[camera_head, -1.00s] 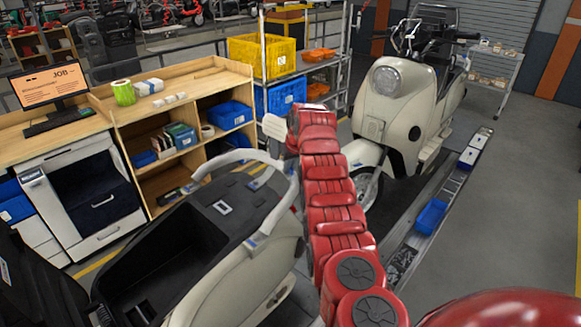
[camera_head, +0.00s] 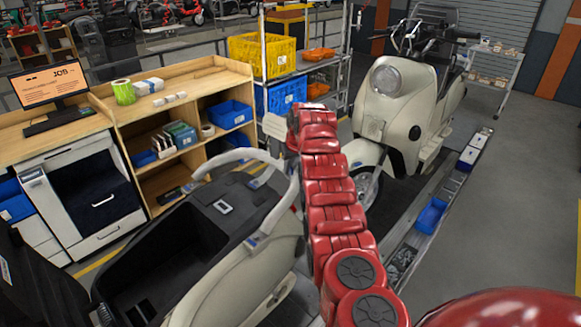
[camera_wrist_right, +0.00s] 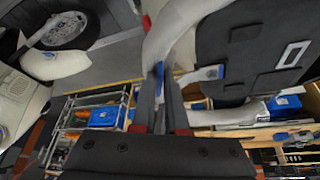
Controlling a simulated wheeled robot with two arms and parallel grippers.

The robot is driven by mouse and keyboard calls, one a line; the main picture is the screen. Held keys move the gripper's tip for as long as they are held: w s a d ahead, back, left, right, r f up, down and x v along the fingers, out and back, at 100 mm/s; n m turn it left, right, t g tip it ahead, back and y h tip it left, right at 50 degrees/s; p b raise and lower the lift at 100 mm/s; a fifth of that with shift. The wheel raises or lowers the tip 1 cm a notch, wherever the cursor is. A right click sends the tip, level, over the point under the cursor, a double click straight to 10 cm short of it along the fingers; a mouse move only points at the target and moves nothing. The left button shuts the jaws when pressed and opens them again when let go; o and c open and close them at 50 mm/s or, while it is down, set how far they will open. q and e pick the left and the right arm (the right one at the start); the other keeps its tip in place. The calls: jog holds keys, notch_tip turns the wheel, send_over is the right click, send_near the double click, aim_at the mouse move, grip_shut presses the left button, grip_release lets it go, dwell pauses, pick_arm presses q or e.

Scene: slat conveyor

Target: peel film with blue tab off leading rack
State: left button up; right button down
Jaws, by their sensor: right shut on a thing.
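The cream rear rack rail (camera_head: 280,212) curves around the dark seat base of the near scooter; it also shows in the wrist view (camera_wrist_right: 178,28). My right gripper (camera_wrist_right: 160,76) is at the bend of this rail, its dark fingers shut on a thin blue strip that looks like the film's tab (camera_wrist_right: 159,68). The film itself is hard to make out against the pale rail. Another pale patch with blue (camera_wrist_right: 212,72) lies beside the fingers. In the head view my red right arm reaches up to the rail and the fingertips are mostly hidden. My left gripper is not in view.
A second cream scooter (camera_head: 388,82) stands behind my arm on the slat conveyor. A blue tray (camera_head: 431,215) lies on the conveyor's edge strip. A wooden shelf unit (camera_head: 180,85) with bins is beyond the near scooter. The floor at the right is clear.

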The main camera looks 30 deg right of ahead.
aim_at(290, 177)
jog(key=f, duration=0.2)
jog(key=s+b, duration=0.1)
jog(key=shift+a+f+g, duration=0.3)
jog(key=shift+f+g, duration=0.1)
jog(key=shift+r+b, duration=0.55)
jog(key=shift+b, duration=0.1)
jog(key=w+b+v, duration=0.1)
jog(key=b+v, duration=0.1)
jog(key=v, duration=0.5)
jog(key=shift+a+r, duration=0.3)
jog(key=shift+a, duration=0.05)
jog(key=s+a+p+v, duration=0.1)
jog(key=v, duration=0.7)
jog(key=shift+a+f, duration=0.25)
jog(key=shift+a, duration=0.05)
jog(key=shift+w, duration=0.15)
